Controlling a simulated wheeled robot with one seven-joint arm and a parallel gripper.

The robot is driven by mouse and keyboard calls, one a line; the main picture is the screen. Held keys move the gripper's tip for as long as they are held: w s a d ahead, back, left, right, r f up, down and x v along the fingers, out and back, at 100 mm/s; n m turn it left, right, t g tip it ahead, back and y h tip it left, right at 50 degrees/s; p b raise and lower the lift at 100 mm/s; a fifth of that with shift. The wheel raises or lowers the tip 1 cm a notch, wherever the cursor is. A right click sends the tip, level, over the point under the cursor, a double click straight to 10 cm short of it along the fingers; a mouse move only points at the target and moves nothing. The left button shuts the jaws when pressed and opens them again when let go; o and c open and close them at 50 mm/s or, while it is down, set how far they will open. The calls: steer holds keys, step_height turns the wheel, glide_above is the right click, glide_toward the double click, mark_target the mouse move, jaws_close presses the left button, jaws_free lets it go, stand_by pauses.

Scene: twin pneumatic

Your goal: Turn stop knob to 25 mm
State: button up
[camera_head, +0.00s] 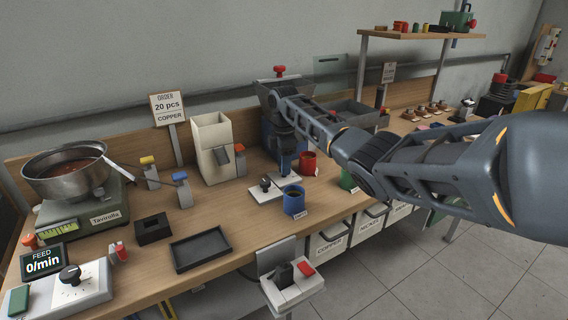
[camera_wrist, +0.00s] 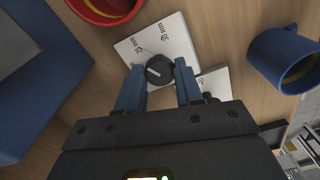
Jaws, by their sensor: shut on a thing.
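The stop knob (camera_wrist: 159,70) is round and dark with a pale pointer line. It sits on a white plate (camera_wrist: 174,40) with small mm labels around it. The pointer line slants toward the upper left in the wrist view. My gripper (camera_wrist: 160,77) is shut on the knob, one blue finger on each side. In the head view my gripper (camera_head: 287,166) points down over the plate between the red and blue cups, and the knob is hidden there.
A red cup (camera_head: 308,163) and a blue cup (camera_head: 293,201) stand close to my gripper. A second white plate with a black lever (camera_head: 265,184) lies beside it. A blue machine body (camera_wrist: 40,85) is close on the left in the wrist view. A black tray (camera_head: 201,250) lies nearer the front edge.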

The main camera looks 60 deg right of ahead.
steer(key=o, duration=1)
steer(key=shift+o, duration=0.2)
steer(key=shift+r, duration=0.1)
step_height(320, 180, up, 8)
steer(key=shift+f+b, duration=0.2)
steer(key=shift+b, duration=0.25)
